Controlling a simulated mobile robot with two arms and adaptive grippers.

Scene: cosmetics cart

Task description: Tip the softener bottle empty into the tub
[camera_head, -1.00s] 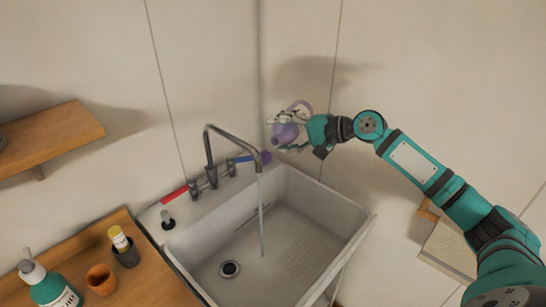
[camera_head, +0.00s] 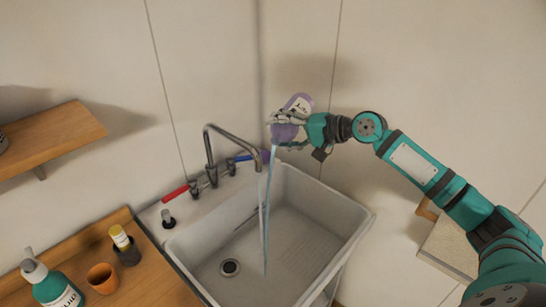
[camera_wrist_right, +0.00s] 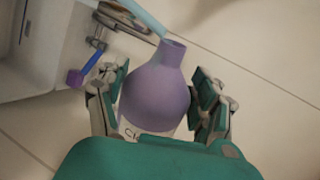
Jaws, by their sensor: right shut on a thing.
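My right gripper (camera_head: 292,127) is shut on the purple softener bottle (camera_head: 286,132) and holds it above the back right corner of the tub. The bottle is tipped with its neck down, and a pale blue stream (camera_head: 267,195) runs from it into the white tub (camera_head: 345,228). In the right wrist view the bottle (camera_wrist_right: 158,95) sits between both fingers, its neck open and the stream leaving its mouth. How much is left in the bottle is hidden. My left gripper is not in view.
A curved tap (camera_head: 222,134) with a red handle (camera_head: 175,193) and a blue handle stands at the tub's back edge. A wooden counter (camera_head: 150,275) at the left holds a green pump bottle (camera_head: 52,287), an orange cup (camera_head: 102,278) and a small yellow-topped jar (camera_head: 121,240).

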